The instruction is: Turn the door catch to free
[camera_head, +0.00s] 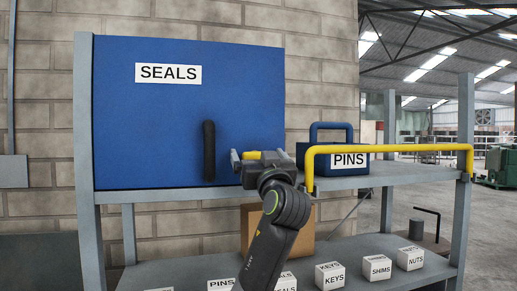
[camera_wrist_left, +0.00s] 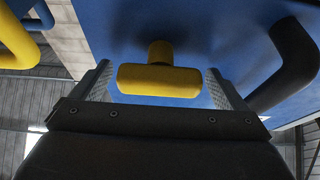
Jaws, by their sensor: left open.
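The door catch (camera_head: 252,155) is a yellow knob low on the right side of the blue SEALS door (camera_head: 150,125); my gripper hides most of it in the head view. In the left wrist view the catch (camera_wrist_left: 158,80) shows as a rounded yellow bar on a short stem, lying crosswise. My left gripper (camera_head: 248,158) is open in front of the door, with one finger on each side of the bar in the wrist view. Gaps show at both ends of the bar. The door looks shut. My right gripper is not in view.
A black door handle (camera_head: 209,150) stands just left of the catch, close to a finger in the wrist view. To the right are a blue PINS box (camera_head: 347,160) and a yellow rail (camera_head: 390,148). Labelled white boxes (camera_head: 377,268) sit on the lower shelf.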

